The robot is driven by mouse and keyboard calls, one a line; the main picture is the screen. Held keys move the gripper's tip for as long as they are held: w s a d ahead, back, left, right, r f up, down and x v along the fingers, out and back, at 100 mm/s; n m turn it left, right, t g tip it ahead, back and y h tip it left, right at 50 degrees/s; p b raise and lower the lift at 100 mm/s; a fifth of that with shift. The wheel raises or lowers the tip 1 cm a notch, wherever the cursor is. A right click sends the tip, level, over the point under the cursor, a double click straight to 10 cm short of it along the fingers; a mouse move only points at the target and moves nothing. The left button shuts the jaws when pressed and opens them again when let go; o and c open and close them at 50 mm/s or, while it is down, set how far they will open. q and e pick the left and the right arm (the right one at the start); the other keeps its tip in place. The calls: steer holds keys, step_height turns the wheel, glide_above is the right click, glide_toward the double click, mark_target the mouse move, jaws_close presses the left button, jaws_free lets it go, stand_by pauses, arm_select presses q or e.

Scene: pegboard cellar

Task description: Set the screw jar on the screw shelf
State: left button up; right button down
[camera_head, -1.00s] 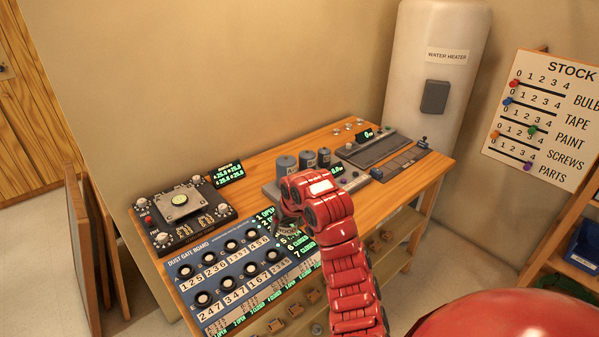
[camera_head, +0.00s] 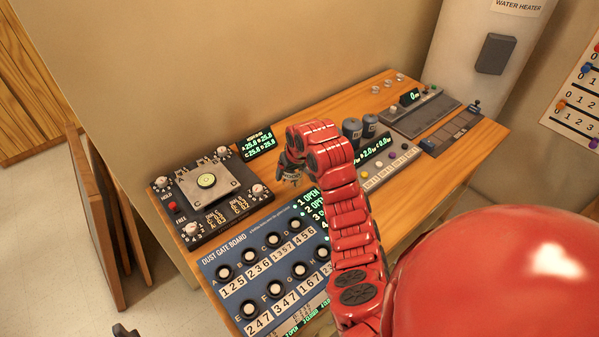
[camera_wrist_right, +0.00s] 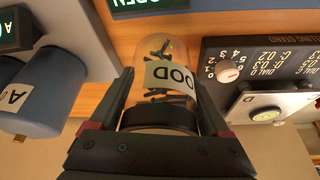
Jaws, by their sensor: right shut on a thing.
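The screw jar (camera_wrist_right: 170,75) is clear, with dark screws inside, a dark end cap and a pale label of which "OOD" shows. In the right wrist view my right gripper (camera_wrist_right: 168,100) is shut on it, one finger on each side. In the head view the right gripper (camera_head: 290,165) is above the bench, just right of the stand with dials, and mostly hides the jar. I cannot make out a screw shelf in the current views. My left gripper is not in view.
The wooden bench (camera_head: 345,107) carries the dial stand (camera_head: 207,200), the blue dust gate board (camera_head: 235,262), dark blue canisters (camera_head: 352,130) and consoles (camera_head: 405,113) to the right. A white water heater (camera_head: 470,40) stands behind the right end. Wooden panels (camera_head: 95,215) lean at the left.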

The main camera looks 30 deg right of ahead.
mark_target(291, 182)
step_height(291, 182, down, 4)
steer(key=shift+f+p, duration=0.25)
steer(key=shift+p, duration=0.5)
steer(key=shift+f, duration=0.25)
steer(key=shift+f, duration=0.1)
steer(key=shift+c, duration=1.3)
jaws_free()
steer(key=shift+f, duration=0.1)
steer(key=shift+o, duration=1.3)
